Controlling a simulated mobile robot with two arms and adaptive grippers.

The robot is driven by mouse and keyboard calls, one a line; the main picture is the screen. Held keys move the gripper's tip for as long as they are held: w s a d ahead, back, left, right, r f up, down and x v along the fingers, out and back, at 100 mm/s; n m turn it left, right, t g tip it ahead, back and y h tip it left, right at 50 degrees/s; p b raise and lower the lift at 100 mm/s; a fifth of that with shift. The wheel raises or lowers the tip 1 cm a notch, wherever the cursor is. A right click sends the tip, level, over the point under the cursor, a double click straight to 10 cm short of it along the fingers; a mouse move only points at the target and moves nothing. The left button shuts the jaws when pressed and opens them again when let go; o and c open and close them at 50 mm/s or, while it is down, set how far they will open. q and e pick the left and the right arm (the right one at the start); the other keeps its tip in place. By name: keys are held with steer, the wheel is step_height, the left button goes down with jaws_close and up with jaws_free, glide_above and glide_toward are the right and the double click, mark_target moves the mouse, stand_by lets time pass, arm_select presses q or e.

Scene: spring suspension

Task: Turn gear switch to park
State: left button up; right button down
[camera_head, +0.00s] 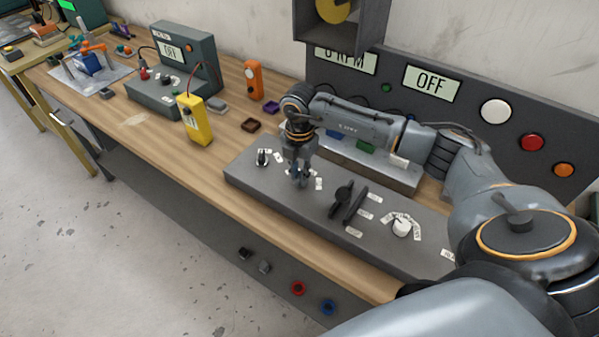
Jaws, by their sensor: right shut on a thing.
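A long dark grey control panel (266,180) lies on the wooden workbench, with several knobs and levers on it. My right gripper (299,181) points down at the left part of this panel. Its fingers are shut on a small switch knob with white labels around it. The fingers hide most of this knob, so I cannot tell which way it points. The labels are too small to read, so I cannot confirm from them that it is the gear switch. My left gripper is not in view.
Right of the gripper are a black lever (342,200) and a white knob (402,228). A small knob (262,157) is on the left. Behind stands a panel with an OFF display (431,83) and a red button (531,142). A yellow meter (194,120) stands left on the bench.

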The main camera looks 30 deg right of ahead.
steer(key=c, duration=1.3)
jaws_free()
step_height(320, 180, up, 12)
steer(key=shift+r, duration=0.1)
